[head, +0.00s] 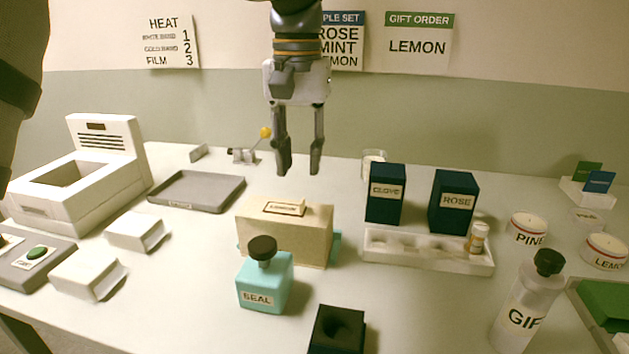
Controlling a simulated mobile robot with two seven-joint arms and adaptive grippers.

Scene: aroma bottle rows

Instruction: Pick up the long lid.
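The long lid appears to be the beige, box-shaped cover (285,233) near the middle of the table. A small raised handle with a label is on its top. Teal edges of something show at both sides of its base; what it covers is hidden. My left gripper (298,172) points down from the top of the view, above and a little behind the beige cover. Its two fingers are apart with nothing between them. My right gripper is not in view.
A teal SEAL bottle (264,282) stands close in front of the cover. Dark CLOVE (385,194) and ROSE (453,203) boxes stand behind a white rack (427,251) at right. A grey tray (198,192) lies at left. A dark open box (335,332) is at front.

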